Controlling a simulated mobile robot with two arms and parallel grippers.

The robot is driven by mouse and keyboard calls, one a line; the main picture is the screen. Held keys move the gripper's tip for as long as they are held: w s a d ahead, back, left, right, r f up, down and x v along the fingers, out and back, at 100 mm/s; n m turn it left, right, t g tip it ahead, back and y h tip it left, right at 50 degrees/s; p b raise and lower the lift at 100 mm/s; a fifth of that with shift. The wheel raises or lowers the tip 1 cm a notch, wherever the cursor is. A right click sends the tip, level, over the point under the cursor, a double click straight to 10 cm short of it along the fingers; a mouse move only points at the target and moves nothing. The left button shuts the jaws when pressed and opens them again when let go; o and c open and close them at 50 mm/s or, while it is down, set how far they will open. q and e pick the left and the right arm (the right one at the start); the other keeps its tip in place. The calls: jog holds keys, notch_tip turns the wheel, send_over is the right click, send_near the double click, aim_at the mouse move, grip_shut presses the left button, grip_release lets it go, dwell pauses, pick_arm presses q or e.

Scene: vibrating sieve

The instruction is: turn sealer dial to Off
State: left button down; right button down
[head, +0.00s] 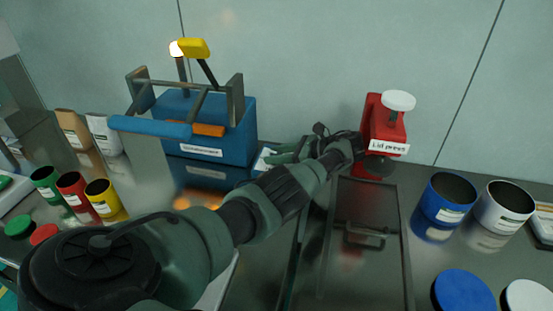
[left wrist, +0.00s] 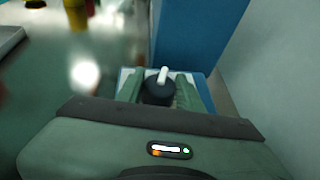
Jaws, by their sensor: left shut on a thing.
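The sealer dial (left wrist: 157,91) is a round black knob with a white pointer, on a pale panel beside a blue housing. The pointer leans slightly to the right of straight up in the left wrist view. My left gripper (left wrist: 158,86) has its two green fingers on either side of the dial, shut on it. In the head view my left gripper (head: 283,154) is beside the right side of the blue machine (head: 235,130). My wrist hides the dial there, and any dial markings are too small to read. My right gripper is not in view.
A red lid press (head: 383,125) stands right of my wrist. Blue (head: 447,196) and white (head: 505,207) cans stand at the right. Green, red and yellow cans (head: 103,197) stand at the left. A dark shallow tray (head: 404,255) lies in front of the press.

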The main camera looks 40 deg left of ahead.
aim_at(276, 154)
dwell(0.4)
pick_arm(q)
jog(key=c, duration=0.9)
grip_release()
jog(key=shift+a, duration=0.1)
jog(key=shift+c, duration=0.2)
notch_tip(276, 154, up, 20)
jog(key=p, duration=0.7)
jog(key=shift+r+p, duration=0.15)
jog(key=shift+p, duration=0.2)
